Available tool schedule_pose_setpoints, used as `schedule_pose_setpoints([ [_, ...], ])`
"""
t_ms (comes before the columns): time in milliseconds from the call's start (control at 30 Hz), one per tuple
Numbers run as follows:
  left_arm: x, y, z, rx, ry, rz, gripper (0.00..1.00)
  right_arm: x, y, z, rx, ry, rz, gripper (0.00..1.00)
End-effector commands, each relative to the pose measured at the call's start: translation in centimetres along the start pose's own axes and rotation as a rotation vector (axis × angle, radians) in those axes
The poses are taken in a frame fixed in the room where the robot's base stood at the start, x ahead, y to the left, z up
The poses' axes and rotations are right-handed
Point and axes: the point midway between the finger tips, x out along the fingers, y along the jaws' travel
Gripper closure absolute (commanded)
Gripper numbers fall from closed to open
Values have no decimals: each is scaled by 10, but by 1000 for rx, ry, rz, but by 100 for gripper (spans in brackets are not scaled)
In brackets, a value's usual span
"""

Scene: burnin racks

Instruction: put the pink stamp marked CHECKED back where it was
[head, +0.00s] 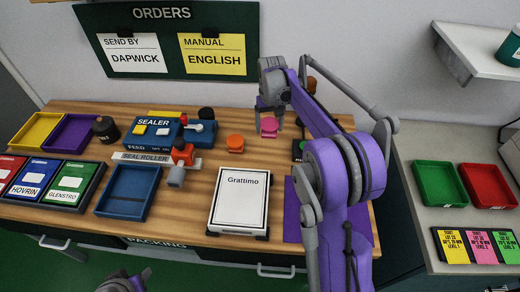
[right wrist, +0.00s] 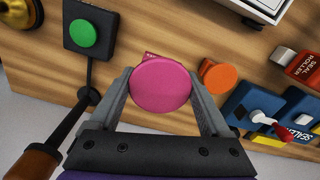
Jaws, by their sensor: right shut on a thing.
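The pink stamp (head: 269,125) is at the back of the wooden bench, right of an orange stamp (head: 235,142). My right gripper (head: 270,106) reaches down over it. In the right wrist view the round pink top of the stamp (right wrist: 162,84) sits between the two fingers, which are shut on it. A bit of its pink base shows behind the top, but its marking is not readable. I cannot tell whether it touches the bench. My left gripper (head: 132,282) shows only partly at the bottom edge, apart from everything.
The orange stamp (right wrist: 217,76) is close beside the right finger. A black box with a green button (right wrist: 84,34) and a wooden-handled tool (right wrist: 40,150) are on the other side. The sealer (head: 155,130) and a framed Grattimo sheet (head: 240,200) are nearby on the bench.

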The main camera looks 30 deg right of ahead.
Motion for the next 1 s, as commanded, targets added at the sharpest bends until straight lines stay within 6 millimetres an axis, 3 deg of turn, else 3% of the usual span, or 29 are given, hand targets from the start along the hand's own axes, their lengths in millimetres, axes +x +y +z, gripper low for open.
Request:
schedule_pose_setpoints([
  [300, 1, 0, 2, 0, -1, 0, 50, 51, 1, -2, 0, 0, 0, 55],
  [567, 1, 0, 2, 0, -1, 0, 50, 73, 1, -2, 0, 0, 0, 55],
  [700, 1, 0, 2, 0, -1, 0, 50, 94, 1, -2, 0, 0, 0, 55],
  [1000, 2, 0, 2, 0, -1, 0, 50, 100, 1, -2, 0, 0, 0, 55],
])
